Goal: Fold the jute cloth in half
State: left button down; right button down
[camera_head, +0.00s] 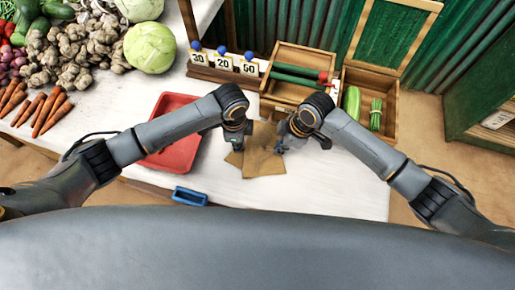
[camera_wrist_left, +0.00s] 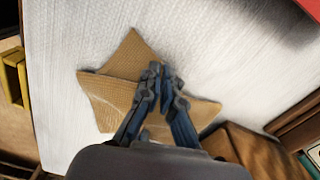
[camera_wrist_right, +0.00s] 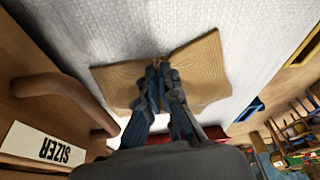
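The tan jute cloth (camera_head: 262,163) lies crumpled on the white table, with several corners pointing out. It also shows in the left wrist view (camera_wrist_left: 113,95) with overlapping layers and in the right wrist view (camera_wrist_right: 203,70) with a creased middle. My left gripper (camera_wrist_left: 161,70) has its fingertips close together on the cloth and appears to pinch it. My right gripper (camera_wrist_right: 161,66) also has its fingertips together at the cloth's crease, with fabric bunched between them. In the head view both grippers are close together over the cloth, and my arms hide part of it.
A red tray (camera_head: 170,158) is left of the cloth. Wooden boxes (camera_head: 300,57) stand behind it, one holding a green vegetable (camera_head: 352,104). A blue object (camera_head: 189,197) is at the front edge. Vegetables crowd the left. White table is clear in front of the cloth.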

jog(key=shift+s, duration=0.1)
